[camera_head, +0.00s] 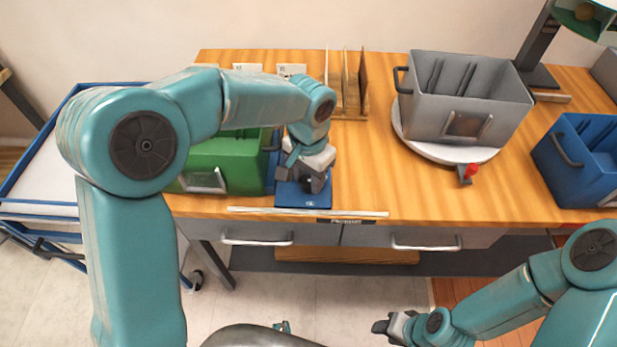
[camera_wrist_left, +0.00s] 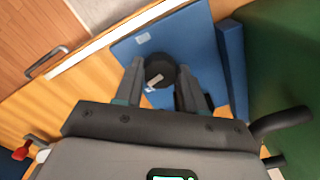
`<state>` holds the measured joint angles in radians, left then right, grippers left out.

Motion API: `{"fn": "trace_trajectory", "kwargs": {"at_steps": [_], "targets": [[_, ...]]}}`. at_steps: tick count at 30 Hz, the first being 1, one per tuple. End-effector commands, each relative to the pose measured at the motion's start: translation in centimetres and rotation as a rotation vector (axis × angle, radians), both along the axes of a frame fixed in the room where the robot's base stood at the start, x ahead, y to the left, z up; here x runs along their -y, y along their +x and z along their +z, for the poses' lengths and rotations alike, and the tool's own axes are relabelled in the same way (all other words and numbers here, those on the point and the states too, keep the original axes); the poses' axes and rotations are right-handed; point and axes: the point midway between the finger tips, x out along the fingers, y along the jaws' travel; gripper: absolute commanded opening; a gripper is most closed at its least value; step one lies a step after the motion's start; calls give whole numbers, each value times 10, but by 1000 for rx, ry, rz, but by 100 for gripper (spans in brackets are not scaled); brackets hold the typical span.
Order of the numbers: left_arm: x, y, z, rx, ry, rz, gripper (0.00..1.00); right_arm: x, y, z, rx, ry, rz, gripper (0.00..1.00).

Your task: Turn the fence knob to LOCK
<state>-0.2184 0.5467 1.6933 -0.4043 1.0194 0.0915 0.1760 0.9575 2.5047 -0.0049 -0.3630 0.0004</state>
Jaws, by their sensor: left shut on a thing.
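A dark round knob with a pale mark on top (camera_wrist_left: 161,72) stands on a flat blue plate (camera_head: 302,200) at the table's front edge, right of the green bin. The blue plate also shows in the wrist view (camera_wrist_left: 142,56). My left gripper (camera_head: 312,178) reaches down over the plate; in the wrist view its two fingers (camera_wrist_left: 160,84) stand on either side of the knob and are shut on it. Small labels on the plate are too small to read. My right gripper (camera_head: 386,328) is low at the front, away from the table, and its jaws are unclear.
The green bin (camera_head: 225,160) stands close left of the plate. A grey bin (camera_head: 505,115) sits on a round white turntable (camera_head: 440,153) with a red-knobbed lever (camera_head: 470,171). A blue bin (camera_head: 570,175) is at the right. Bare tabletop lies between plate and turntable.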

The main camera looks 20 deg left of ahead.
Motion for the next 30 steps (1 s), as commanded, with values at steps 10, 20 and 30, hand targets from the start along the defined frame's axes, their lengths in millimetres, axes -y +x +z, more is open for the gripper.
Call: {"fn": "trace_trajectory", "kwargs": {"at_steps": [10, 20, 30], "targets": [[0, 1, 1, 5, -2, 207, 9, 0, 0, -8, 0, 0, 0, 43], [0, 1, 2, 5, -1, 280, 9, 0, 0, -9, 0, 0, 0, 43], [0, 1, 2, 5, -1, 285, 9, 0, 0, -9, 0, 0, 0, 43]]}}
